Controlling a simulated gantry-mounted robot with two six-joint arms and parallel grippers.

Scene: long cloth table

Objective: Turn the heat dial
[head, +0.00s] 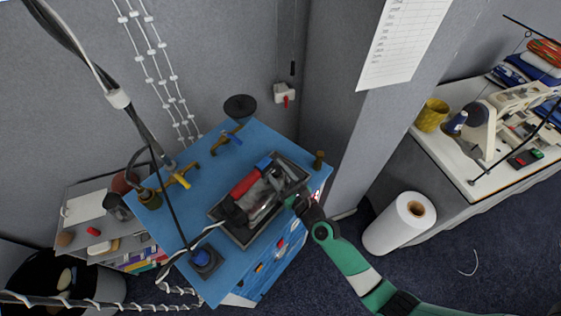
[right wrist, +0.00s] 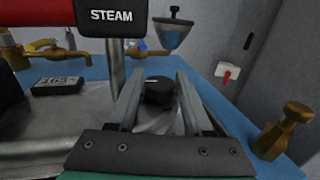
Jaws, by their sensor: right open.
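A steam iron with a red handle (head: 249,181) lies in a dark tray (head: 241,236) on the blue table. In the right wrist view its red and black handle (right wrist: 111,20) carries the word STEAM, with a metal post below. A round black dial (right wrist: 158,93) with a small white mark shows on the iron's grey body. My right gripper (head: 293,201) is at the tray's right side. In the right wrist view its open fingers (right wrist: 160,78) point at the dial, one on each side; contact cannot be told. The dial is not clear in the head view.
A brass post (head: 319,159) stands at the blue table's (head: 185,215) right corner. A grey pillar rises behind it. A cable hangs down on the left.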

